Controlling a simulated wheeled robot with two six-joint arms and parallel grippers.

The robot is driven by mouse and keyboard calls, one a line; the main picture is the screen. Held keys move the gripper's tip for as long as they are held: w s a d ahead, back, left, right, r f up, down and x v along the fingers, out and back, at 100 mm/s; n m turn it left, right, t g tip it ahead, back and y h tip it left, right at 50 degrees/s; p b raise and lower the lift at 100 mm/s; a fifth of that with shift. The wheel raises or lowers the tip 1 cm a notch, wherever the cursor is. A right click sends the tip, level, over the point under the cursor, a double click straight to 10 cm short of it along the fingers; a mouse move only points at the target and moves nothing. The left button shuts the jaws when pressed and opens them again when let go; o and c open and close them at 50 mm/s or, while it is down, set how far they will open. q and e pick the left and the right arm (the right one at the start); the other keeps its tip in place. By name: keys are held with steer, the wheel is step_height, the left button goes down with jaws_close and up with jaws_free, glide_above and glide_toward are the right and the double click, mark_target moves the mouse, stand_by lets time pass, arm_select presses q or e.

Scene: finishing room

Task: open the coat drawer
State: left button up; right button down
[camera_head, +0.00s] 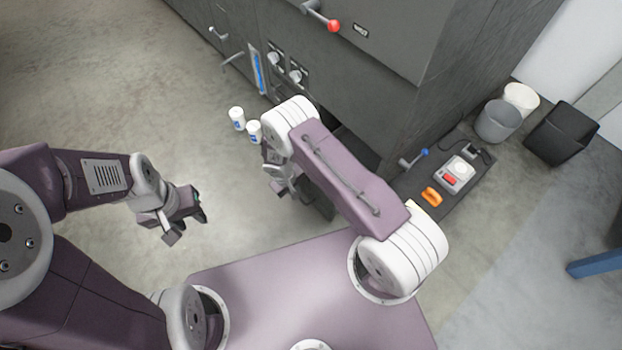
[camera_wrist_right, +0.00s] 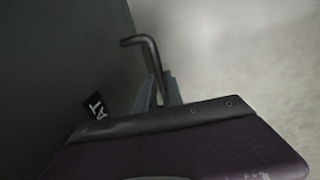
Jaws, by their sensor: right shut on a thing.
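In the right wrist view a bent grey bar handle (camera_wrist_right: 137,41) stands out from a dark grey front (camera_wrist_right: 60,60). A black label (camera_wrist_right: 96,106) on that front shows the letters "AT"; the rest is hidden by my wrist. My right gripper (camera_wrist_right: 160,90) is shut on the handle. In the head view my right arm covers most of the drawer and its handle, so I cannot tell how far out the drawer is. My left gripper (camera_head: 187,224) is open and empty above the floor, well away from the cabinet.
The large dark cabinet (camera_head: 390,75) has a red-knobbed lever (camera_head: 325,18) and dials (camera_head: 285,68). Two white containers (camera_head: 245,125) stand near its foot. A low dark surface at right holds a blue-knobbed lever (camera_head: 412,158), an orange item (camera_head: 431,197) and a white device (camera_head: 458,173). Floor at left is clear.

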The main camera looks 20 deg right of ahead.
steer(key=a, duration=0.1)
steer(key=s+a, duration=0.1)
steer(key=a, duration=0.2)
steer(key=shift+s, duration=0.35)
steer(key=c, duration=1.5)
jaws_free()
steer(key=r+p, duration=0.2)
steer(key=r, duration=0.1)
steer(key=a+r+p, duration=0.1)
steer(key=r, duration=0.2)
steer(key=r+p, duration=0.2)
steer(key=r, duration=0.1)
steer(key=shift+s+a+p, duration=0.3)
steer(key=shift+a, duration=0.05)
